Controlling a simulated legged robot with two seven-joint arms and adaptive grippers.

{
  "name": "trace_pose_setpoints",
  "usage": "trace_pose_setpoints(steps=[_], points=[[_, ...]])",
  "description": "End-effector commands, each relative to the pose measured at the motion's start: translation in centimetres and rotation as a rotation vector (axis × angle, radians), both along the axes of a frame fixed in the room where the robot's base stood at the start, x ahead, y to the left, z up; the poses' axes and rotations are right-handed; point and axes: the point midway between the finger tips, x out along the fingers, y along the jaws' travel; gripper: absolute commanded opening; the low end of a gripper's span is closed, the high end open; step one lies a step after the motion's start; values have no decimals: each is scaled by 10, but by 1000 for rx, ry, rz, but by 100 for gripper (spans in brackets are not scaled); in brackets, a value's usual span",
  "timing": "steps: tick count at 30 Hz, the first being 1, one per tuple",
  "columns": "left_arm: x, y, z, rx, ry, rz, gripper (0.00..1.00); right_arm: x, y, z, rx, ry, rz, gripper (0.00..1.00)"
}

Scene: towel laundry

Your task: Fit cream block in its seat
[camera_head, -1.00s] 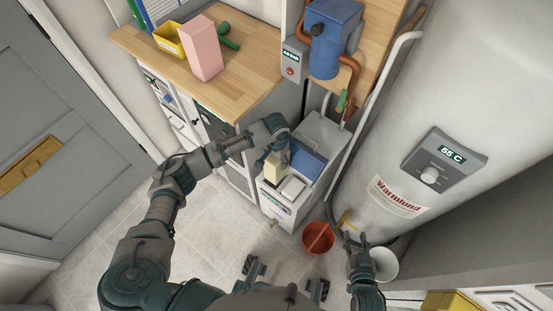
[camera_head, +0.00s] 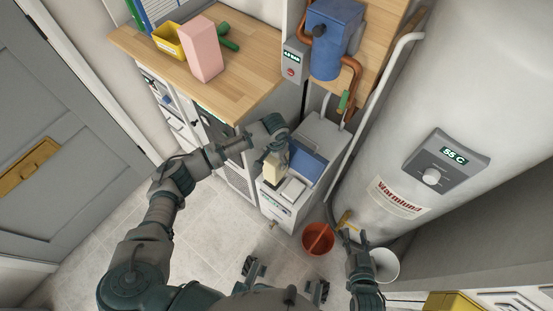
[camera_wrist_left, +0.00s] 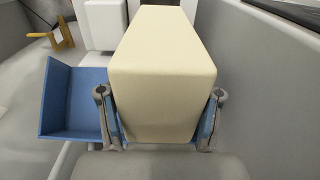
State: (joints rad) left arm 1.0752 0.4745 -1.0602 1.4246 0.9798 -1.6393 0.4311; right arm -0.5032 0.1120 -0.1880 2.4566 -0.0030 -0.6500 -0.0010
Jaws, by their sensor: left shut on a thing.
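The cream block (camera_head: 272,168) is held by my left gripper (camera_head: 277,150) over the top of a white machine (camera_head: 277,208). In the left wrist view the cream block (camera_wrist_left: 163,75) fills the middle, between the two fingers of my left gripper (camera_wrist_left: 160,108), which is shut on it. The gripper and block hide what lies under the block, and I cannot make out its seat or whether the block touches the machine. My right gripper (camera_head: 358,238) is at the lower right, away from the block; its fingers look apart and empty.
A blue open part (camera_head: 306,160) and a white block (camera_head: 292,189) are on the machine beside the cream block. The large white tank (camera_head: 430,90) stands to the right. A red bucket (camera_head: 318,240) is on the floor. A wooden counter (camera_head: 235,88) carries a pink block (camera_head: 202,50).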

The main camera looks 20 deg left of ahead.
Motion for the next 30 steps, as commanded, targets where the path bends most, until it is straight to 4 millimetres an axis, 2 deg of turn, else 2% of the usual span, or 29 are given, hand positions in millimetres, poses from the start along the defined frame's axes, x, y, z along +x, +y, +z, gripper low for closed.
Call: trace_pose_setpoints(steps=[1, 30], points=[[2, -1, 5, -3, -8, 0, 0, 0, 0, 2, 0, -2, 0, 40], [1, 1, 6, -4, -7, 0, 0, 2, 0, 14, 0, -12, 0, 40]])
